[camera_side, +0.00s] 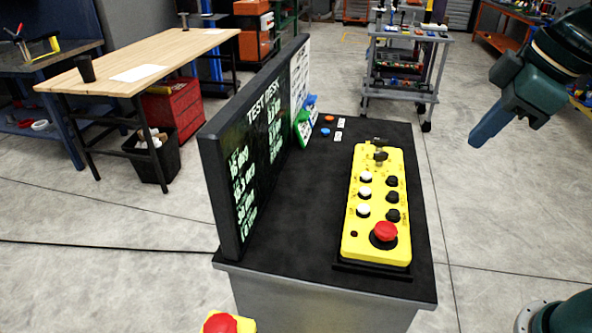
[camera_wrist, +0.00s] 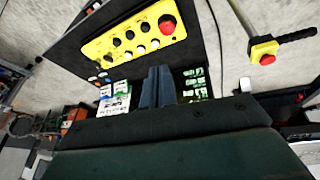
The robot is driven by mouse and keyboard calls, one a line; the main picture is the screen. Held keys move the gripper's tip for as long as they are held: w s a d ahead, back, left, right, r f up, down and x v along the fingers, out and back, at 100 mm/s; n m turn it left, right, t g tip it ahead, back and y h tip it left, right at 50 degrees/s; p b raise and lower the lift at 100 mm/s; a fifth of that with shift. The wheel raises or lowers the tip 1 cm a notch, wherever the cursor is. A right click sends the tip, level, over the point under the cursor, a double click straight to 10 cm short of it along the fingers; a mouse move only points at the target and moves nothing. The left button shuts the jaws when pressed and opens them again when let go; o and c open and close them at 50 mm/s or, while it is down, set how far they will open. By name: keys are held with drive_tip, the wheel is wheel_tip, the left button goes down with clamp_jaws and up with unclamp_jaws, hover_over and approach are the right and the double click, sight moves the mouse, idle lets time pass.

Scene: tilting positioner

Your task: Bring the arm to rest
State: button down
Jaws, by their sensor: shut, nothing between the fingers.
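My gripper (camera_side: 480,136) is at the upper right of the side view, raised to the right of the test desk and apart from it. Its blue-grey fingers are shut together with nothing between them. In the wrist view my gripper (camera_wrist: 158,74) points up the picture from the dark green gripper body. The yellow button panel (camera_side: 378,190) lies on the dark desk top (camera_side: 290,215); it also shows in the wrist view (camera_wrist: 128,38). The panel has a red mushroom button (camera_side: 385,231), several white and black buttons, and a black switch at its far end.
A black screen (camera_side: 245,150) with "TEST DESK" text stands along the desk's left edge. A yellow box with a red button (camera_side: 222,324) is at the desk's near side. A grey tool cart (camera_side: 400,75) and a wooden table (camera_side: 150,60) stand behind.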

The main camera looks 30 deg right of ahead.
drive_tip(key=s+d+f+m+t+h, duration=0.1)
drive_tip(key=s+d+f+m, duration=0.4)
drive_tip(key=s+m, duration=0.1)
drive_tip(key=shift+s+d+f, duration=0.2)
drive_tip(key=shift+s+d, duration=0.15)
drive_tip(key=shift+s, duration=0.15)
idle(1.0)
